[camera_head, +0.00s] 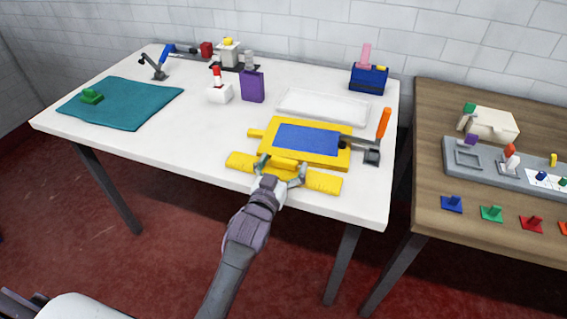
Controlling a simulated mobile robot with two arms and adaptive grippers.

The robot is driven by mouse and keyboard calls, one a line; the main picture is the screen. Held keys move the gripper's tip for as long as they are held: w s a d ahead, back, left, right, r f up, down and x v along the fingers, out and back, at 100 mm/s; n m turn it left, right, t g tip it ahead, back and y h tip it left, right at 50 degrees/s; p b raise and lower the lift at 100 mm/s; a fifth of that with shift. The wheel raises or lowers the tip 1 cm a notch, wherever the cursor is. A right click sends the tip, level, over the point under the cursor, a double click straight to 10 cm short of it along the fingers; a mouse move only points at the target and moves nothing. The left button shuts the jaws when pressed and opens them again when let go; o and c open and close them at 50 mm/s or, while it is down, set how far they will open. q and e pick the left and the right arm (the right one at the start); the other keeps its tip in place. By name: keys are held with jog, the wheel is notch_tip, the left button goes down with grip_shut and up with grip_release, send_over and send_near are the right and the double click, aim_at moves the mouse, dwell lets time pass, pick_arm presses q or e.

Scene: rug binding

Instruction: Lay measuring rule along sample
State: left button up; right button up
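The yellow measuring rule (322,182) lies near the table's front edge, in front of the yellow board and roughly along its near side. The sample appears to be the blue rectangle (305,138) on the yellow board (262,149). My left gripper (283,170) is at the middle of the rule, with its fingers spread apart on either side of a raised yellow part. Whether the fingers touch that part is unclear. The gripper hides some of the rule's near edge. My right gripper is not in view.
A purple bottle (252,86), a white bottle (219,93) and a teal cloth (125,105) are farther left. The table's front left is clear.

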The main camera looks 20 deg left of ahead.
pick_arm(q)
jog(key=shift+r, duration=0.3)
jog(key=s, duration=1.2)
jog(key=shift+a, duration=0.2)
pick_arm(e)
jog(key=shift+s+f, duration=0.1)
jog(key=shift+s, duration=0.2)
pick_arm(q)
jog(key=shift+f, duration=0.15)
